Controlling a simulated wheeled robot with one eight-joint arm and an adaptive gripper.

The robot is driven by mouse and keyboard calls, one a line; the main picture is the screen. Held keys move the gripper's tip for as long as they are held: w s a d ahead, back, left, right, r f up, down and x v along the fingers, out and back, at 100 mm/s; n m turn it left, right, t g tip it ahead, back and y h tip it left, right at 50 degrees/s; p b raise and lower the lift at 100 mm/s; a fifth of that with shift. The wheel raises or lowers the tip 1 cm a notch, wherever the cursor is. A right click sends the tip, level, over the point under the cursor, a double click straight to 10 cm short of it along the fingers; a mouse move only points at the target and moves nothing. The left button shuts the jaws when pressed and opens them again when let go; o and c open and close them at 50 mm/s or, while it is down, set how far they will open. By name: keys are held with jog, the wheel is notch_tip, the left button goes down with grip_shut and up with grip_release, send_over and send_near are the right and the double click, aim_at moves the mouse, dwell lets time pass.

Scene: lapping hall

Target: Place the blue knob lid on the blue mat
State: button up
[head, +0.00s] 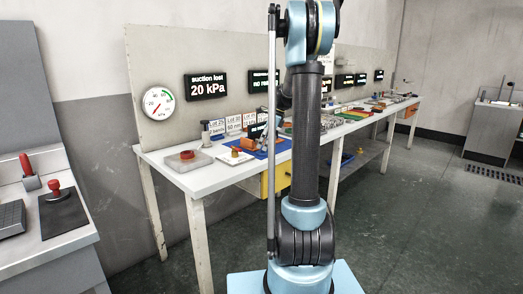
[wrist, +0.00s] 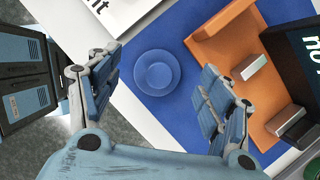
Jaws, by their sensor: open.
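The blue knob lid (wrist: 157,74) is a round blue disc with a raised knob in the middle. In the wrist view it lies flat on the blue mat (wrist: 150,108), which has almost the same colour. My gripper (wrist: 158,64) is open, with one finger on each side of the lid in the picture and a visible gap to it on both sides. Nothing is held between the fingers. The height of the fingers above the mat is hard to tell. In the head view the blue mat (head: 281,147) is partly hidden behind my arm, and I cannot make out the lid there.
An orange holder (wrist: 223,37) stands on the mat right of the lid, close to the right finger. In the head view, a white tray (head: 224,158) and a red-topped box (head: 187,155) stand left of the mat.

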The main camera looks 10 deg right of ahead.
jog(key=v, duration=1)
jog(key=s+a+n+h, duration=0.1)
jog(key=s+a+n, duration=0.3)
jog(key=s, duration=0.8)
jog(key=s+f+n+h, duration=0.1)
jog(key=s+f+n, duration=0.4)
jog(key=s, duration=0.5)
jog(key=s+f+n+h, duration=0.1)
jog(key=s+f+n, duration=0.5)
jog(key=s+f, duration=0.2)
jog(key=s+f+n+t+h, duration=0.1)
jog(key=s+f+n, duration=0.5)
jog(key=s, duration=0.6)
jog(key=shift+f, duration=0.3)
jog(key=shift+d, duration=0.1)
jog(key=shift+w+f, duration=0.2)
jog(key=shift+w, duration=0.3)
